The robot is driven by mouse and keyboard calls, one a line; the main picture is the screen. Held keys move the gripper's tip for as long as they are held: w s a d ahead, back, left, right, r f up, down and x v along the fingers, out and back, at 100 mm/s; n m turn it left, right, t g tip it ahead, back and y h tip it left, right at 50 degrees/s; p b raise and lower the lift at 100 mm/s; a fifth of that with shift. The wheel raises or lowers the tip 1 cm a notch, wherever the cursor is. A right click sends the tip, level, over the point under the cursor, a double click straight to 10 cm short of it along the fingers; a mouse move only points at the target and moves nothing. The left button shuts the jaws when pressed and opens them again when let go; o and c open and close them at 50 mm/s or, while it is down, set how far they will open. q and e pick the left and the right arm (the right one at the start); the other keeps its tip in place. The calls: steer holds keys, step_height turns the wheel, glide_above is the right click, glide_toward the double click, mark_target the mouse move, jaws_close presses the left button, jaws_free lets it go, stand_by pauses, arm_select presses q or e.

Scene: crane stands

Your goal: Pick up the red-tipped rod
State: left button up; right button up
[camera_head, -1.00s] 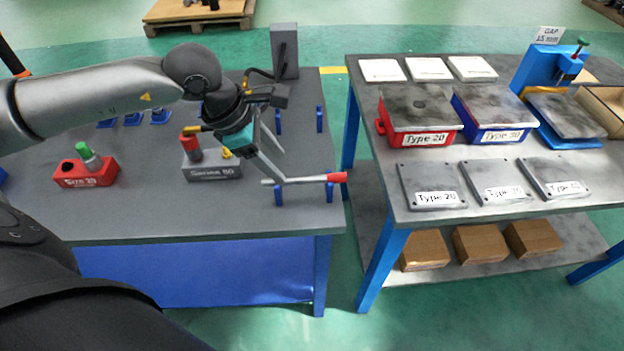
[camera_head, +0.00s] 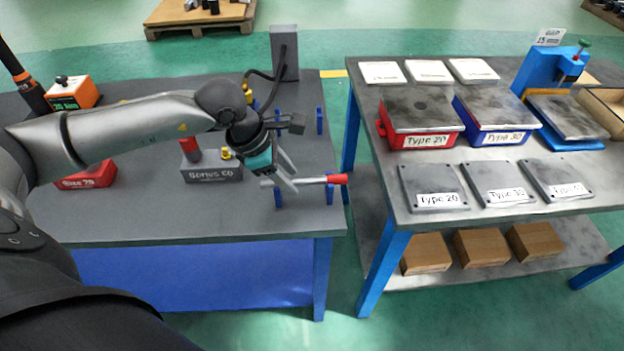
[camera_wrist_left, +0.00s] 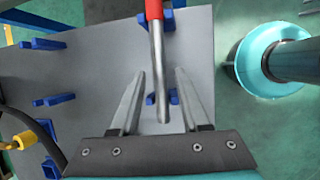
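The red-tipped rod (camera_head: 310,181) is a grey metal bar with a red end. It lies across two blue holders near the front right corner of the left table, red end to the right. It also shows in the left wrist view (camera_wrist_left: 158,60), running from the red end at the top down between the fingers. My left gripper (camera_head: 289,180) is open above the rod's grey end. In the left wrist view my left gripper (camera_wrist_left: 158,95) has one finger on each side of the rod, with gaps showing. Whether the fingers are at rod height is unclear. My right gripper is not in view.
A grey block with a red-topped post (camera_head: 212,172) and a red block (camera_head: 88,178) stand left on the table. More blue holders (camera_head: 319,119) stand behind the rod. The right table (camera_head: 480,212) carries labelled plates and boxes, across a narrow gap.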

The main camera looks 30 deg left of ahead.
arm_select(q)
jaws_close()
stand_by(1.1)
